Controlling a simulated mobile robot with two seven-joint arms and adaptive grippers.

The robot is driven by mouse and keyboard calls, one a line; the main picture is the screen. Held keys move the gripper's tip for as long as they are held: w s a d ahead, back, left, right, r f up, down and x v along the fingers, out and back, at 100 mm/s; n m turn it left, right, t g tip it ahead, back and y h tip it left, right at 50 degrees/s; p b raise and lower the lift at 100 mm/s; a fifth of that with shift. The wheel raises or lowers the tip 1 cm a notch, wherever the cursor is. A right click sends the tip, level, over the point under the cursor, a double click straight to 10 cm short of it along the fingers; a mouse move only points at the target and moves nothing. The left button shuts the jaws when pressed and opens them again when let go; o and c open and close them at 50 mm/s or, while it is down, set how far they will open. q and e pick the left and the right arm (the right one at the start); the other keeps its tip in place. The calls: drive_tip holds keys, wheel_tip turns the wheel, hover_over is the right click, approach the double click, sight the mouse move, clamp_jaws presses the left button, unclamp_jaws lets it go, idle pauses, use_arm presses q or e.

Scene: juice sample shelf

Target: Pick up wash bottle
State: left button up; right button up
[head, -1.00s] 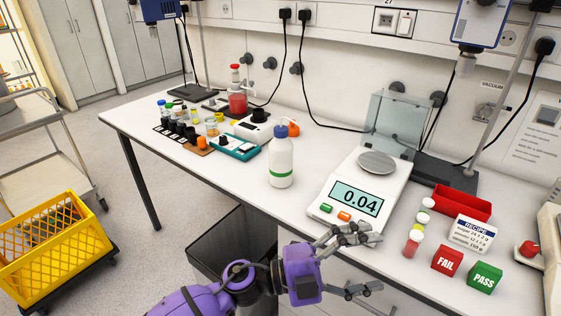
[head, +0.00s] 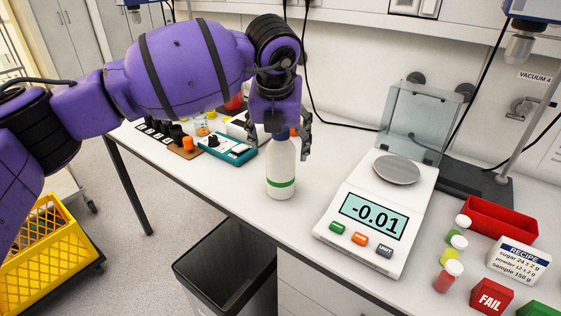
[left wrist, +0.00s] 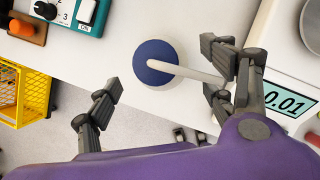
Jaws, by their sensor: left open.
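The wash bottle (head: 281,172), white with a green band, stands upright on the white bench in the head view. In the left wrist view, its blue cap and pale spout (left wrist: 155,62) show from above. The spout reaches toward the right finger. My right gripper is not in view.
The balance (head: 376,215) reading -0.01 stands close to the right of the bottle. A teal device (head: 228,143) is to the left. Small sample jars (head: 449,277), a red tray (head: 503,217) and a recipe card (head: 518,260) are at right. A dark bin (head: 225,270) stands below the bench edge.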

sight(280, 160)
use_arm(q)
drive_tip(key=x, duration=0.2)
drive_tip(key=shift+s+f, duration=0.15)
drive_tip(key=shift+f, duration=0.35)
drive_tip(key=x, duration=0.3)
drive_tip(key=shift+f+p, duration=0.25)
drive_tip(key=shift+p, duration=0.05)
drive_tip(key=shift+w+f, duration=0.2)
drive_tip(key=shift+f, duration=0.15)
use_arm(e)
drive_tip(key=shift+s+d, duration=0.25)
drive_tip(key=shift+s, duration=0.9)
use_arm(q)
drive_tip(key=shift+c, duration=0.4)
drive_tip(key=c, duration=1.4)
drive_tip(key=shift+r, duration=0.1)
drive_tip(key=shift+c, duration=0.6)
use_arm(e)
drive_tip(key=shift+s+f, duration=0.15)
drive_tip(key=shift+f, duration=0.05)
use_arm(q)
drive_tip(key=shift+r, duration=0.1)
